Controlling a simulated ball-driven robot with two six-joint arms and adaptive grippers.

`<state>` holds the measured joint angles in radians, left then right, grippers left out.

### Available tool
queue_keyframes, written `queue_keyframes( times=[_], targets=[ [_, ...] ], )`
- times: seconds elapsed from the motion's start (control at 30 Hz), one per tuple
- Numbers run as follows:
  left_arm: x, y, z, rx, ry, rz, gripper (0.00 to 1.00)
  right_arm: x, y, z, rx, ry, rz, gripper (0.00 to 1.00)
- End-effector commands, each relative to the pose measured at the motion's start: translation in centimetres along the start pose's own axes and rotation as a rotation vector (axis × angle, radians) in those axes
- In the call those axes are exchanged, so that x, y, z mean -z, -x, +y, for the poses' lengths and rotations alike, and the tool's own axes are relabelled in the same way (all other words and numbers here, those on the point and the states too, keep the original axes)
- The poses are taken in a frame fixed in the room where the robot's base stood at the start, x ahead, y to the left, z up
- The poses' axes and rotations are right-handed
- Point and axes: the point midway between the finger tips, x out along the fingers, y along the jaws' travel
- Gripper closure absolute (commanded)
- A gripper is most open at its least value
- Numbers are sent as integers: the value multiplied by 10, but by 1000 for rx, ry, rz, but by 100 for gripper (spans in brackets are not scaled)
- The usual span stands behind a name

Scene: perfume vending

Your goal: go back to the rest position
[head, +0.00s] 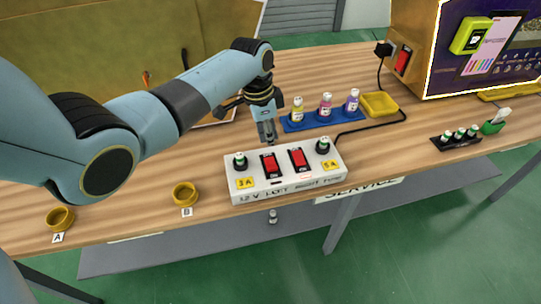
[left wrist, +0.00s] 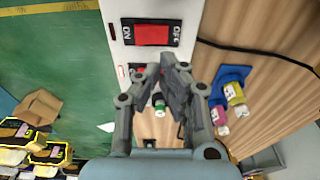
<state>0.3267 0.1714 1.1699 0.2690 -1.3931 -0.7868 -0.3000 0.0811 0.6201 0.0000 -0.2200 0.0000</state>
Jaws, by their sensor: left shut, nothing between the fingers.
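My left gripper (head: 267,139) is shut and empty. It points down just behind the white fuse box (head: 290,191), close to its back edge. In the left wrist view, its fingertips (left wrist: 170,66) meet in front of part of the box. The box has a left red switch (head: 271,167), a right red switch (head: 298,159), and a dark green-topped fuse at each end, by the 1A label (head: 245,183) and the 5A label (head: 331,165). In the left wrist view, one red switch (left wrist: 152,35) shows clearly; the other is partly hidden by the fingers. My right gripper is not seen.
A blue tray (head: 292,126) with three perfume bottles stands right of the gripper. Behind are a yellow tray (head: 380,105) and black cable (head: 381,124). Yellow cups A (head: 60,219) and B (head: 185,194) stand left. A black rack (head: 455,140) holds several fuses at right.

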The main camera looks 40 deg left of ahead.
Motion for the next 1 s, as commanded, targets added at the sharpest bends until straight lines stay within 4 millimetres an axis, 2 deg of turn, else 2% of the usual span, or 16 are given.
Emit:
queue_keyframes(
  times=[0.07, 0.53, 0.63, 0.77, 0.83, 1.0],
  targets=[
    [1, 4, 0, 0, 0, 0, 100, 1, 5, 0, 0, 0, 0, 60],
    [0, 3, 0, 0, 0, 0, 100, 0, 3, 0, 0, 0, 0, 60],
    [-5, 2, 6, 7, 12, -2, 100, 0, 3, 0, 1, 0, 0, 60],
    [-26, 7, 32, 41, 72, -4, 100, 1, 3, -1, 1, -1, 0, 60],
    [-44, 16, 55, 71, 129, 0, 100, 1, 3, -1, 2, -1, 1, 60],
    [-84, 55, 108, 142, 286, 28, 100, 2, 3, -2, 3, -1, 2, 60]
  ],
)
